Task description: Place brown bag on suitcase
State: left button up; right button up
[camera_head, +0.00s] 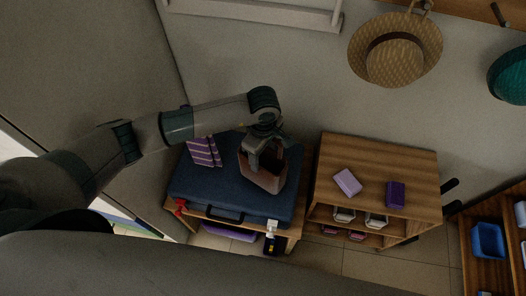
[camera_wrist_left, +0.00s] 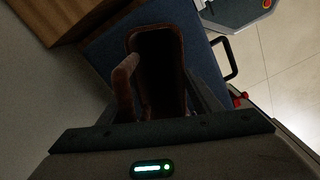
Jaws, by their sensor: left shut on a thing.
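The brown bag (camera_head: 268,180) is over the right part of the blue suitcase (camera_head: 205,188) in the head view. My left gripper (camera_head: 262,152) is shut on the bag at its upper part. In the left wrist view the bag (camera_wrist_left: 160,70) shows its dark open top, and a brown handle stands at its left side. The blue suitcase (camera_wrist_left: 104,50) shows behind and below the bag there. I cannot tell whether the bag's bottom touches the suitcase. My right gripper is not in view.
A purple striped item (camera_head: 204,151) lies on the suitcase's back left. A wooden shelf unit (camera_head: 375,155) to the right holds a pink box (camera_head: 347,182) and a purple box (camera_head: 395,194). A straw hat (camera_head: 396,50) hangs on the wall. A blue bin (camera_head: 487,240) is at the far right.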

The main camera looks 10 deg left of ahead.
pick_arm(q)
jog(key=shift+f, duration=0.1)
jog(key=shift+f+b, duration=0.15)
jog(key=shift+b, duration=0.15)
jog(key=o, duration=1.5)
jog(key=shift+o, duration=0.2)
jog(key=shift+r, duration=0.2)
notch_tip(320, 180, up, 12)
jog(key=b, duration=0.4)
